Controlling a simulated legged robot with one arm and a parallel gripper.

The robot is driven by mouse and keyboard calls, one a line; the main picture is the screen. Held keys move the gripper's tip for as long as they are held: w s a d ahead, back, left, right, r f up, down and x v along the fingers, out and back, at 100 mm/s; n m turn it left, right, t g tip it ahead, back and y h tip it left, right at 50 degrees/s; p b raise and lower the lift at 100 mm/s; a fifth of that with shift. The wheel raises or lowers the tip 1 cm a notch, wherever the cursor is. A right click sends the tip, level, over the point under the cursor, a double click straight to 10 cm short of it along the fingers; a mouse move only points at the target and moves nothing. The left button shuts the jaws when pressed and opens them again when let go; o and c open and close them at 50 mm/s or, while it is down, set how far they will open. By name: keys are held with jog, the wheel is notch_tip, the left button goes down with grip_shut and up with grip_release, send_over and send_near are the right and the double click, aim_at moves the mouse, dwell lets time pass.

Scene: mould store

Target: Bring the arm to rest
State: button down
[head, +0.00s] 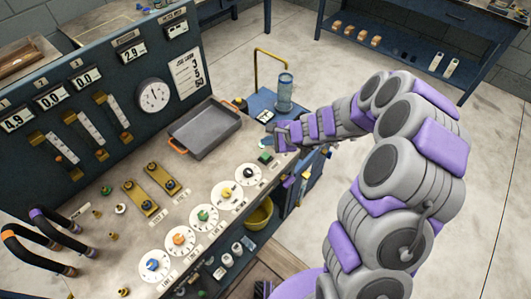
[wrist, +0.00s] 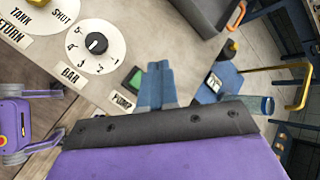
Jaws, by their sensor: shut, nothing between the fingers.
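My arm (head: 395,165) is grey and purple. It rises from the lower right and bends over to the right end of the control bench. My gripper (head: 283,138) is at that end, close to the green pump button (head: 265,157). In the wrist view my gripper's blue-grey fingers (wrist: 158,80) are together with nothing between them. The green button (wrist: 135,79) shows just left of the fingers there, beside the PUMP label. I cannot tell how high the fingertips are above the bench.
The bench (head: 100,225) carries several dials, a grey tray (head: 210,132) and black hoses (head: 50,240) at the left. A blue stand with a clear cylinder (head: 284,92) and a yellow rail (head: 268,52) is behind my gripper. Open floor (head: 300,235) lies right of the bench.

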jog(key=shift+r+p, duration=0.4)
jog(key=shift+r, duration=0.35)
jog(key=s+a+r+n+g, duration=0.3)
jog(key=s+r+n, duration=0.6)
jog(key=s+r, duration=0.55)
jog(key=s+d+r+n+g+h, duration=0.1)
jog(key=s+d+h, duration=0.3)
jog(key=s+d, duration=0.5)
jog(key=s+d+r+n+g+h, duration=0.1)
jog(key=s+d+n+h, duration=0.3)
jog(key=s+d, duration=0.5)
jog(key=s+r, duration=0.1)
jog(key=s, duration=0.5)
jog(key=shift+s+d+r+g, duration=0.25)
jog(key=shift+s+g, duration=0.1)
jog(key=shift+g, duration=0.05)
